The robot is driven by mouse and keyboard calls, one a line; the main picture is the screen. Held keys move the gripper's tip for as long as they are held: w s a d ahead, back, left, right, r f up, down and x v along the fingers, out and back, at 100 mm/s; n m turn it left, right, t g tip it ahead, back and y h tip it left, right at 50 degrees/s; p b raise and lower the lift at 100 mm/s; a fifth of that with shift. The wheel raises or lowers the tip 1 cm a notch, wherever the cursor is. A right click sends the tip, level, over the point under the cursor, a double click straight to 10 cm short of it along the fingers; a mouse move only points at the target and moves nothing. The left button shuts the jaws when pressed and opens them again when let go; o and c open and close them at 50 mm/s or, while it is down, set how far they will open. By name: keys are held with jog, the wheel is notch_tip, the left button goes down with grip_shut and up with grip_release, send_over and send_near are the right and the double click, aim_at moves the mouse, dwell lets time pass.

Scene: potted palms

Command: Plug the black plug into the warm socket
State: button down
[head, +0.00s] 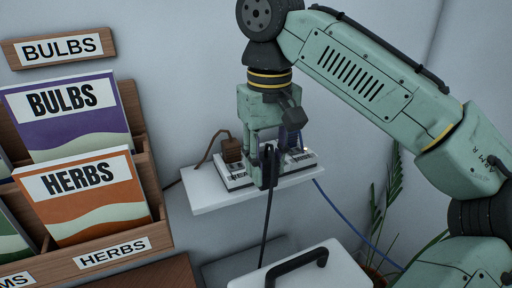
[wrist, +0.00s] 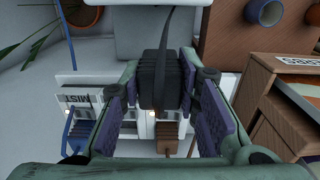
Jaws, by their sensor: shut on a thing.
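My gripper (head: 267,160) is shut on the black plug (head: 269,170), whose black cable hangs down in front of the shelf. In the wrist view the black plug (wrist: 158,80) sits between the purple finger pads. The plug is over the white socket strip (head: 236,178) on the shelf. The strip's middle is hidden by my gripper in the head view. A brown plug (head: 231,149) stands in the strip to the left. In the wrist view the strip carries a label reading MIST (wrist: 77,98). I cannot read a warm label or tell whether the black plug touches the strip.
The strip rests on a small white wall shelf (head: 205,196). A blue cable (head: 345,220) runs down at the right, near a plant (head: 393,190). A wooden seed-packet rack (head: 145,180) stands left. A white box with a black handle (head: 297,267) is below.

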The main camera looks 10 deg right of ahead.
jog(key=w+d+p, duration=0.1)
jog(key=w, duration=0.4)
jog(key=w+d+p, duration=0.1)
jog(key=w, duration=0.4)
jog(key=w+d+f+p, duration=0.1)
jog(key=w, duration=0.4)
jog(key=shift+w+p, duration=0.1)
jog(key=shift+p, duration=0.3)
jog(key=shift+w+d+f, duration=0.1)
jog(key=shift+w+f, duration=0.15)
jog(key=shift+f+p, duration=0.6)
jog(key=shift+f, duration=1)
jog(key=shift+f, duration=0.15)
jog(key=c, duration=1.5)
grip_release()
jog(key=shift+c, duration=0.2)
jog(key=o, duration=0.3)
